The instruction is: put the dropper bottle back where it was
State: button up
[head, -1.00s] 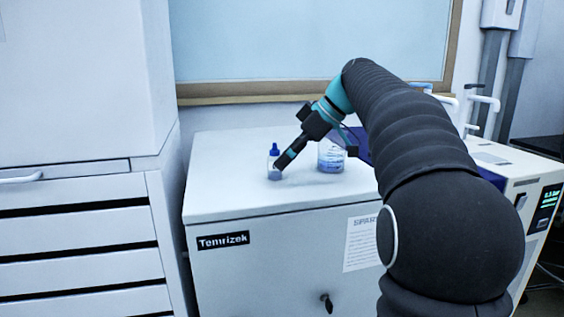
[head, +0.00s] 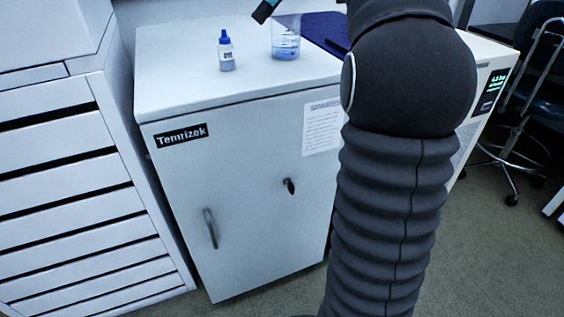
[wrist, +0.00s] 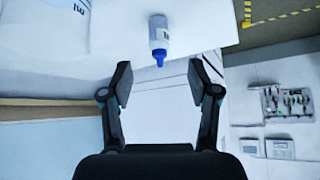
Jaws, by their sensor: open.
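The dropper bottle (head: 226,52) is small and clear-bodied with a blue cap and a white label. It stands upright on the white cabinet top (head: 170,75), left of a beaker. The wrist view shows the bottle (wrist: 158,36) ahead of my gripper (wrist: 161,84), with its blue cap pointing toward the jaws. My gripper is open and empty, its two fingers wide apart, and it does not touch the bottle. In the head view only a dark tip of my gripper (head: 264,11) shows at the top edge, above and between bottle and beaker.
A glass beaker (head: 286,40) with blue markings stands right of the bottle. A dark blue mat (head: 322,30) lies behind it. A drawer unit (head: 75,165) stands left of the cabinet. The cabinet top left of the bottle is clear.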

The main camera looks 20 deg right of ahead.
jog(key=s+a+f+m, duration=0.1)
jog(key=s+a+f+m+h, duration=0.1)
jog(key=s+a, duration=0.1)
jog(key=s+a+f+m, duration=0.1)
jog(key=s+f, duration=0.1)
jog(key=shift+s+a+m+h, duration=0.15)
jog(key=shift+a+m+h, duration=0.15)
jog(key=shift+a+h, duration=0.1)
jog(key=s+a+f+m+t+h, duration=0.1)
jog(key=s+a+f+m+h, duration=0.2)
jog(key=s+f, duration=1.8)
notch_tip(320, 180, down, 3)
jog(key=m+h, duration=0.2)
jog(key=m, duration=0.3)
jog(key=shift+t, duration=0.4)
